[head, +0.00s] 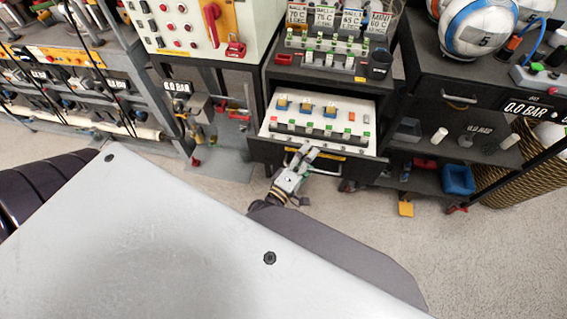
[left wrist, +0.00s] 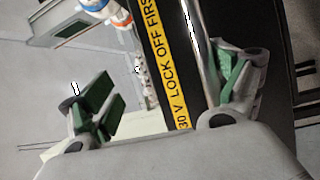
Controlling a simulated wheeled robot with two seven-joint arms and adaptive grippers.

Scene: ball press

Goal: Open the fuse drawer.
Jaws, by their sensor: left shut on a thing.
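The fuse drawer stands open below a black bench unit, its white panel (head: 345,112) with blue and yellow fuse blocks and switches exposed. Its black front carries a yellow warning label (left wrist: 165,60) and a metal bar handle (left wrist: 203,50). My left gripper (head: 305,152) is at the drawer's front edge in the head view. In the left wrist view its fingers (left wrist: 165,95) are wide apart, one on each side of the front and handle, shut on the drawer. The exact contact is hard to see. My right gripper is not in view.
A control cabinet with a red handle (head: 211,22) stands left of the drawer. On the right are a bench with a ball (head: 480,28), a shelf with a blue bin (head: 458,180) and a wicker basket (head: 500,170). The pale floor (head: 370,225) before the drawer is open.

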